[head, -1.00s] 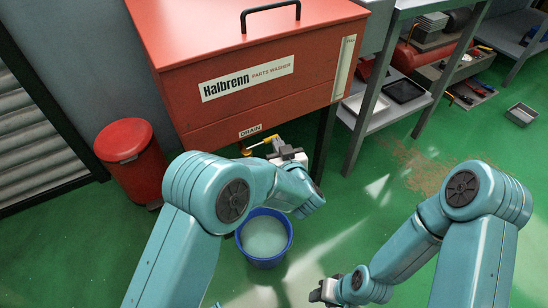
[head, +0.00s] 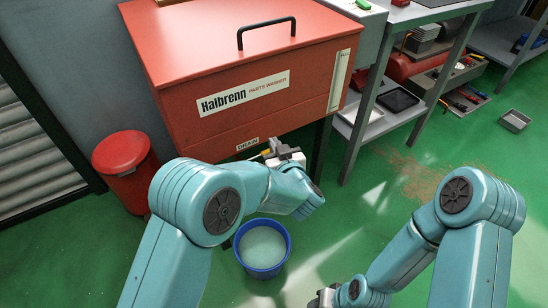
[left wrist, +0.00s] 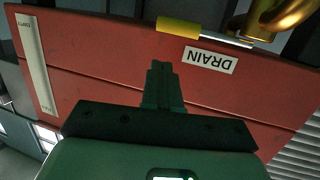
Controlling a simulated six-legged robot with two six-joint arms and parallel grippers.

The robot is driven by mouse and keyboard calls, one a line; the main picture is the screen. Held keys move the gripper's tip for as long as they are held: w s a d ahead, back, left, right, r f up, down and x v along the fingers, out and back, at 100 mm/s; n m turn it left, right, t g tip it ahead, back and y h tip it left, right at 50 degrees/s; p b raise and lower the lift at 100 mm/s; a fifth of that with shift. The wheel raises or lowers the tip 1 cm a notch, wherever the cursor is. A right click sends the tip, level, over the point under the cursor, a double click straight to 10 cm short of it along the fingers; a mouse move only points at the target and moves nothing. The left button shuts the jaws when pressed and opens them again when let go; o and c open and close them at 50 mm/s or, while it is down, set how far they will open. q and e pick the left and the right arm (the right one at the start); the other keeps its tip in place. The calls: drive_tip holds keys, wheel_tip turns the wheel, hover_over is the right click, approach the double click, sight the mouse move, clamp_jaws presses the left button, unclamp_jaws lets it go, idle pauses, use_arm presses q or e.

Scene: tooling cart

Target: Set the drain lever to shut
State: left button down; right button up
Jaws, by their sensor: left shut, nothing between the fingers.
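The drain lever (left wrist: 180,28) has a yellow sleeve on a silver rod and joins a brass valve (left wrist: 275,18) at the top right of the left wrist view. The lever lies roughly along the red panel's lower edge, beside the DRAIN label (left wrist: 208,61). My left gripper (left wrist: 161,70) is shut and empty, with its fingertips apart from the yellow sleeve in that picture. In the head view, my left gripper (head: 284,152) is below the parts washer's front and hides most of the lever. My right gripper (head: 322,298) is low at the bottom edge, its jaws unclear.
The red parts washer (head: 205,135) stands at the back. A blue bucket (head: 263,268) with pale liquid sits on the green floor below the drain. A red bin (head: 125,165) stands left. A grey shelf (head: 365,122) stands right of the washer.

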use_arm(q)
wheel_tip(320, 180, up, 16)
drive_tip(key=p, duration=0.4)
drive_tip(key=shift+s+f+p, duration=0.2)
drive_tip(key=shift+p, duration=0.1)
drive_tip(key=shift+d, duration=0.1)
